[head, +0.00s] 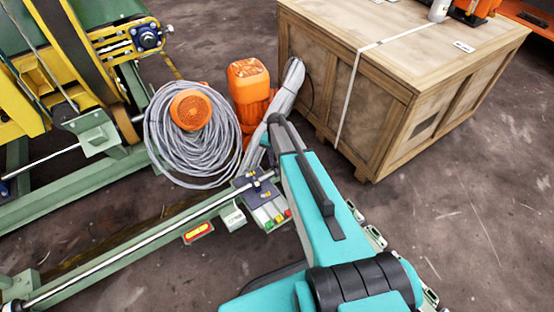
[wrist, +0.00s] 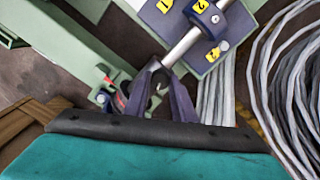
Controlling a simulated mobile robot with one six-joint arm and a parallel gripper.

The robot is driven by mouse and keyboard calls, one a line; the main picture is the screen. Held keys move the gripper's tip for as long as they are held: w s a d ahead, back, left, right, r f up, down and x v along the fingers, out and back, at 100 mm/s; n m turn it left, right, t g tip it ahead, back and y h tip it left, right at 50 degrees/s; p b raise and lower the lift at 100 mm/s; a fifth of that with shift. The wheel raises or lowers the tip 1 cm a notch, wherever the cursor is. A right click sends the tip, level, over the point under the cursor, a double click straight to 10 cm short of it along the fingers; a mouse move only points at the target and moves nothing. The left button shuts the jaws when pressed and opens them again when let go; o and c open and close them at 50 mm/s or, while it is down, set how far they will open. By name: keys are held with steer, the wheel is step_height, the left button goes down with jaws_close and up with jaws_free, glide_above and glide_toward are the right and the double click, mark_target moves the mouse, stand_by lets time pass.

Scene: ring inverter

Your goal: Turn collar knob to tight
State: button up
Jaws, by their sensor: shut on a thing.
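In the wrist view, the two dark purple fingers of my gripper (wrist: 160,75) close around a small metallic part at the lower end of a silver rod (wrist: 182,48). I cannot tell whether that part is the collar knob. A blue collar (wrist: 203,17) sits on the rod just beyond, beside yellow tags marked 1 (wrist: 164,5) and 2 (wrist: 201,6). A small yellow-and-white piece (wrist: 222,47) shows near the collar, apart from the fingers. In the head view, the rod (head: 150,233) runs to a dark blue fixture plate (head: 244,184); my arm hides the fingertips.
A coil of grey cable (head: 170,155) and orange motors (head: 248,85) stand close behind the fixture. A wooden crate (head: 375,125) stands at the right. Green frame beams (head: 70,200) lie at the left. The floor (head: 480,220) at the lower right is clear.

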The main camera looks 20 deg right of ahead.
mark_target(276, 163)
steer(key=m+p, duration=0.1)
steer(key=m, duration=0.3)
steer(key=shift+m, duration=0.4)
steer(key=shift+a, duration=0.1)
steer(key=o, duration=1.1)
steer(key=shift+c, duration=0.2)
steer(key=shift+r, duration=0.2)
step_height(276, 163, up, 14)
steer(key=p, duration=0.1)
steer(key=shift+f+p, duration=0.25)
steer(key=shift+p, duration=0.1)
steer(key=shift+r, duration=0.1)
